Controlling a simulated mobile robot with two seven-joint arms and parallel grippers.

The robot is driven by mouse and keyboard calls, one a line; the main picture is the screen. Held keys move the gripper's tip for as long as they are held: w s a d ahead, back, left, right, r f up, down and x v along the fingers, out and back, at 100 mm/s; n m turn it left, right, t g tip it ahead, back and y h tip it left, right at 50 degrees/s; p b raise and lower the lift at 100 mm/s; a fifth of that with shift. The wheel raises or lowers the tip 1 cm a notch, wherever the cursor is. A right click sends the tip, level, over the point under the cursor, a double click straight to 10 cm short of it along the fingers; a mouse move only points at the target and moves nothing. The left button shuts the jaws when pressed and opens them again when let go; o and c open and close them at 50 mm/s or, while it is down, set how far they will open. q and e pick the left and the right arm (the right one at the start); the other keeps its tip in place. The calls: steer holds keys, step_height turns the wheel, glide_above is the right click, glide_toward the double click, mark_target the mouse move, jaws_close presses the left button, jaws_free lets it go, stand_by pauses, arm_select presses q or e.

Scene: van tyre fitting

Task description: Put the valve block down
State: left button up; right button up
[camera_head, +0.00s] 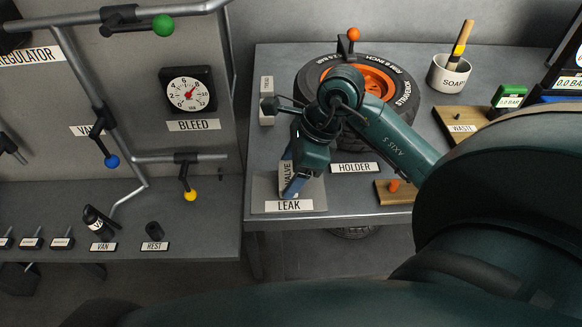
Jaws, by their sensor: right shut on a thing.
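My right gripper (293,184) reaches down over the grey LEAK pad (263,186) at the front left of the table. Its blue fingers are shut on the valve block (285,174), a pale block with an upright VALVE label. The gripper and wrist hide part of the block. I cannot tell whether its underside touches the pad. My left gripper is not in view.
A tyre with an orange rim (404,85) lies behind my right arm. A HOLDER label (354,168) and a wooden block with an orange peg (394,187) are to the right. A SOAP pot (447,76) stands at the back. A gauge panel (190,93) is left.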

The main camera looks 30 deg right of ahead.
steer(key=shift+f+b, duration=0.25)
steer(key=shift+b, duration=0.05)
steer(key=o, duration=0.6)
steer(key=shift+r, duration=0.15)
steer(key=o, duration=0.4)
steer(key=shift+r+p, duration=0.15)
steer(key=shift+p, duration=0.15)
steer(key=shift+d+r, duration=0.15)
steer(key=shift+r, duration=0.15)
steer(key=v, duration=1.1)
steer(key=shift+s+b, duration=0.15)
steer(key=shift+b, duration=0.2)
steer(key=shift+r, duration=0.1)
